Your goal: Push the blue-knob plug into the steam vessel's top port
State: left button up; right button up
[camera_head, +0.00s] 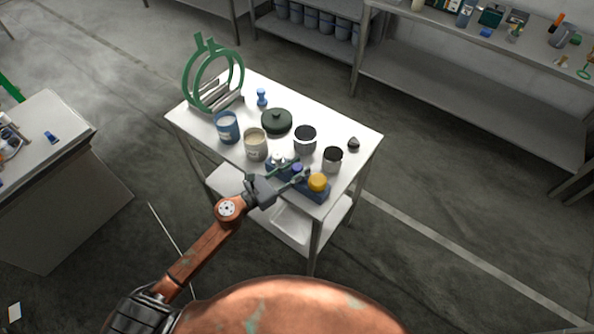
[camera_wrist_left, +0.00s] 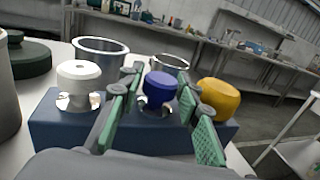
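The blue-knob plug (camera_wrist_left: 160,88) stands upright in the middle of a dark blue rack (camera_wrist_left: 60,122); its knob also shows in the head view (camera_head: 297,168). My left gripper (camera_wrist_left: 168,98) is open, with one green-padded finger on each side of the blue knob. The fingers appear apart from the knob. In the head view the left gripper (camera_head: 293,173) reaches over the rack at the table's near edge. A white-knob plug (camera_wrist_left: 79,76) and a yellow-knob plug (camera_wrist_left: 219,97) stand in the same rack. I cannot tell which vessel is the steam vessel; no top port is clear.
A green ring stand (camera_head: 213,80) stands at the far left. The table's right corner is mostly clear.

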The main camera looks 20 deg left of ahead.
pick_arm(q)
grip_shut()
